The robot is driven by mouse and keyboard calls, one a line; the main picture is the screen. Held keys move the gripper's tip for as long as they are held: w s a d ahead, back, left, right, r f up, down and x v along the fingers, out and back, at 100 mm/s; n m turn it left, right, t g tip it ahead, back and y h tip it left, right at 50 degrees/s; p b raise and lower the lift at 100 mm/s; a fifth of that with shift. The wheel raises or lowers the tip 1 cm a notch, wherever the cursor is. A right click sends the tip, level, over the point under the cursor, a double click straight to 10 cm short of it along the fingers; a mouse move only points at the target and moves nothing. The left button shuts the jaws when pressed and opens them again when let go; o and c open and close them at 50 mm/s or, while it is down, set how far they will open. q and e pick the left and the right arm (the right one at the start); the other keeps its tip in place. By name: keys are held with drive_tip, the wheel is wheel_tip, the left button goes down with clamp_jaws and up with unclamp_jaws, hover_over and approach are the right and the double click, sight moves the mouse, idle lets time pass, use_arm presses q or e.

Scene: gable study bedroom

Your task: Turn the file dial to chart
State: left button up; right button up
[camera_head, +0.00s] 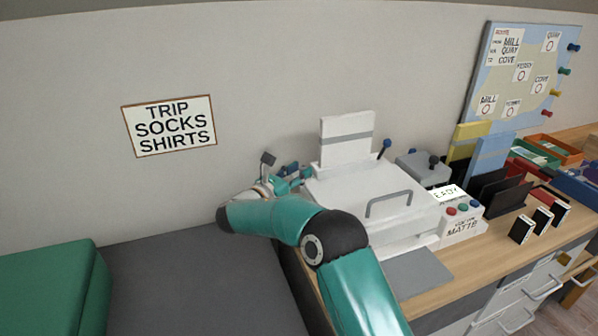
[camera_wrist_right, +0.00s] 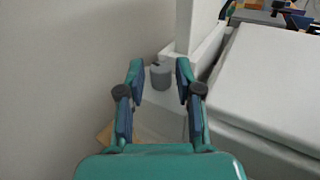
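A white printer (camera_head: 335,205) with a lid handle stands on the wooden desk. My right gripper (camera_head: 292,177) is at the printer's left rear side, partly hidden by my own arm. It also shows in the right wrist view (camera_wrist_right: 160,68), with its fingers apart and the knob between them; contact cannot be told. My left gripper is not in view.
A control block (camera_head: 461,222) with coloured buttons stands right of the printer. A grey box with a dark knob (camera_head: 421,166) stands behind. Black file holders (camera_head: 497,192) and a pinned map board (camera_head: 520,75) are at right. A green block (camera_head: 55,285) is at left.

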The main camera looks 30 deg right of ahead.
drive_tip(key=shift+d, duration=0.15)
drive_tip(key=shift+c, duration=0.2)
clamp_jaws()
drive_tip(key=g+p, duration=0.1)
drive_tip(key=m+g+p, duration=0.1)
drive_tip(key=shift+w+r+p, duration=0.25)
drive_tip(key=shift+r+p, duration=0.05)
drive_tip(key=shift+p, duration=0.05)
drive_tip(key=shift+w+m+g+h+p, duration=0.1)
drive_tip(key=shift+m+g+h+p, duration=0.2)
drive_tip(key=shift+m+g+p, duration=0.35)
drive_tip(key=shift+f+m+g+p, duration=0.15)
drive_tip(key=shift+m+g+p, duration=0.25)
drive_tip(key=shift+g, duration=0.25)
drive_tip(key=shift+o, duration=0.2)
unclamp_jaws()
drive_tip(key=shift+f, duration=0.1)
